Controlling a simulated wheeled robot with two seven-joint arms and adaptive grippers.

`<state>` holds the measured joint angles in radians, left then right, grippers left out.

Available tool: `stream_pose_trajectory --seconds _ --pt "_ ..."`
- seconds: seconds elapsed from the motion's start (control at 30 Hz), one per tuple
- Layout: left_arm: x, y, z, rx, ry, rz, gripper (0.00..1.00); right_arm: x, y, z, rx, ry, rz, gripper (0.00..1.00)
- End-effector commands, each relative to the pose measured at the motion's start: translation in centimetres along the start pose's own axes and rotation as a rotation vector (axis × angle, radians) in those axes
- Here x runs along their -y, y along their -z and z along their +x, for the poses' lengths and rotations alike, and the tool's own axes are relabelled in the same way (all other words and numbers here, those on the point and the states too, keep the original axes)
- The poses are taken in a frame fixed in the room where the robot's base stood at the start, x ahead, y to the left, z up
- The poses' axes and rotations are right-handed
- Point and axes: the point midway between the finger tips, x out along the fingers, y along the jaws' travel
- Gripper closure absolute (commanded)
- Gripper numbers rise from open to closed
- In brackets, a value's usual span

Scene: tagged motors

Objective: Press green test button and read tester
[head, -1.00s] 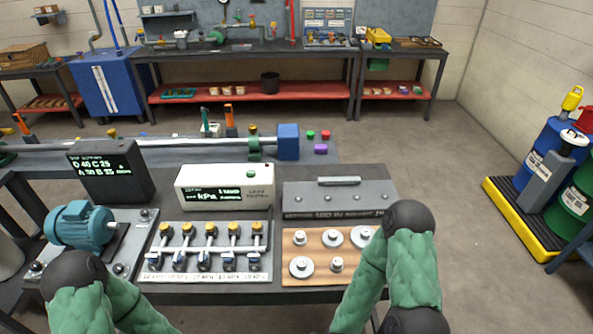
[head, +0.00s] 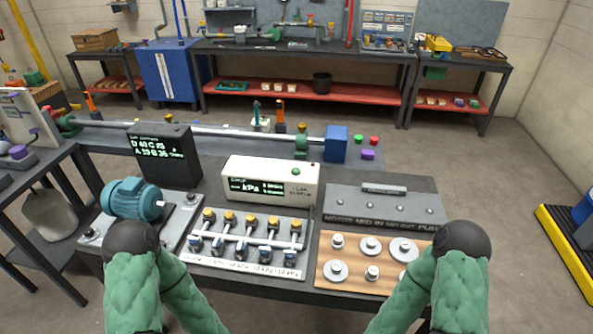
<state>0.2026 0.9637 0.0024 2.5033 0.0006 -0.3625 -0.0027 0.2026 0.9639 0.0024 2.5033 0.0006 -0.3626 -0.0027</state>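The white tester (head: 268,183) stands on the dark workbench, in the middle. Its dark screen (head: 255,187) has light text; "kPa" is legible, the smaller text is not. My two green-sleeved arms come in from the bottom, one on each side, with dark round joints near the bench front. Neither gripper can be made out in this view, and nothing touches the tester.
A blue motor (head: 132,199) on a plate lies at the bench's left. A valve manifold (head: 247,243) lies in front of the tester. A wooden board (head: 353,275) with metal discs and a grey case (head: 384,205) are at the right. A long shaft machine (head: 230,136) runs behind.

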Motion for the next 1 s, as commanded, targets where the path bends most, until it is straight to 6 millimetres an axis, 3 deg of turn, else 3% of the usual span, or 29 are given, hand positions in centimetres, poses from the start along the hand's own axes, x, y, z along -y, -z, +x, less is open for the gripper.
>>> stream_pose_trajectory --seconds 0.03,0.1,1.0 --pt "0.00 0.00 0.00 0.000 0.000 0.000 0.88 0.00 0.00 0.00 0.000 0.000 0.000 0.46" --pt "0.00 0.00 0.00 0.000 0.000 0.000 1.00 0.00 0.00 0.00 0.000 0.000 0.000 0.46" --pt "0.00 0.00 0.00 0.000 0.000 0.000 1.00 0.00 0.00 0.00 0.000 0.000 0.000 0.46"
